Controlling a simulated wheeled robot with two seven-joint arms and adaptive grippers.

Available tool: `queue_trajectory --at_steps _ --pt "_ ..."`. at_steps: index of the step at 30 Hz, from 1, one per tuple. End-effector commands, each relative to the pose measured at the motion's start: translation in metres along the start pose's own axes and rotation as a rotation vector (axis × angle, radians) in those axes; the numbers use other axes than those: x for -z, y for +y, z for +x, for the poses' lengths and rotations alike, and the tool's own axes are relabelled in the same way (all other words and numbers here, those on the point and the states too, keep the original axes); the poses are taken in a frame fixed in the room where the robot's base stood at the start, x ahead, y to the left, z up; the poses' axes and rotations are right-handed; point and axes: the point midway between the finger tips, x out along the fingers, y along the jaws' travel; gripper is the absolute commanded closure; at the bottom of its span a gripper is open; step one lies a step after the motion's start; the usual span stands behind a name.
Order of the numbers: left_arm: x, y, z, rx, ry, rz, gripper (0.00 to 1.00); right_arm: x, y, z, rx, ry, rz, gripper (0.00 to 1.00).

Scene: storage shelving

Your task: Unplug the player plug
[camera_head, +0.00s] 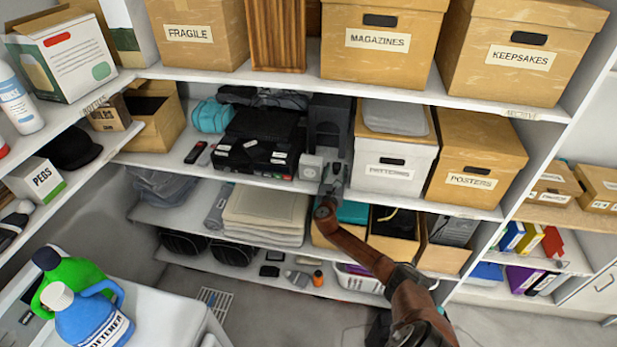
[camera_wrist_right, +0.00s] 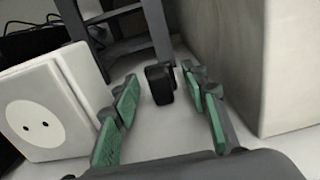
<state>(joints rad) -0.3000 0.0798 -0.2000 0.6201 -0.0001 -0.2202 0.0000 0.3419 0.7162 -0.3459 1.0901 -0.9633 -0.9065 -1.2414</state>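A small black block, which looks like the plug (camera_wrist_right: 158,84), sits between the spread green-padded fingers of my right gripper (camera_wrist_right: 162,92) in the right wrist view. Gaps show on both sides of it. A white socket box (camera_wrist_right: 45,112) stands to the left of the fingers, with two empty holes in the face I see. The plug appears apart from that face. In the head view, my right gripper (camera_head: 334,182) reaches the middle shelf beside the white socket box (camera_head: 311,166). The black player (camera_head: 255,143) is to its left. My left gripper is not in view.
A dark stand (camera_head: 329,122) is behind the gripper; its frame also shows in the wrist view (camera_wrist_right: 125,35). A white storage box (camera_head: 391,150) is close on the right, its wall (camera_wrist_right: 240,60) beside the fingers. The upper shelf (camera_head: 300,82) is overhead.

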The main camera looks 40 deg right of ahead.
Motion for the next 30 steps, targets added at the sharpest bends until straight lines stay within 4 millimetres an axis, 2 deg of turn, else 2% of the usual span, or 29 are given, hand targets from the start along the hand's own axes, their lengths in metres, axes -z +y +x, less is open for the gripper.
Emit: queue_trajectory --at_steps 10,14,17,27,30 --pt "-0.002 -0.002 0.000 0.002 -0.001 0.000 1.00 0.001 0.001 -0.001 -0.002 0.001 0.000 0.54" --pt "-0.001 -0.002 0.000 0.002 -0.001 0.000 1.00 0.002 0.002 -0.009 -0.003 0.002 0.001 0.54" --pt "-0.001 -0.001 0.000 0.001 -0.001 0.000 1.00 0.003 0.002 -0.023 -0.005 0.003 0.001 0.54" --pt "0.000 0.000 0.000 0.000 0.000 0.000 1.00 0.001 -0.001 -0.091 -0.001 0.003 0.003 0.54" --pt "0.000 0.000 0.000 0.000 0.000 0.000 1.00 0.001 -0.001 -0.105 0.000 0.001 0.001 0.54"
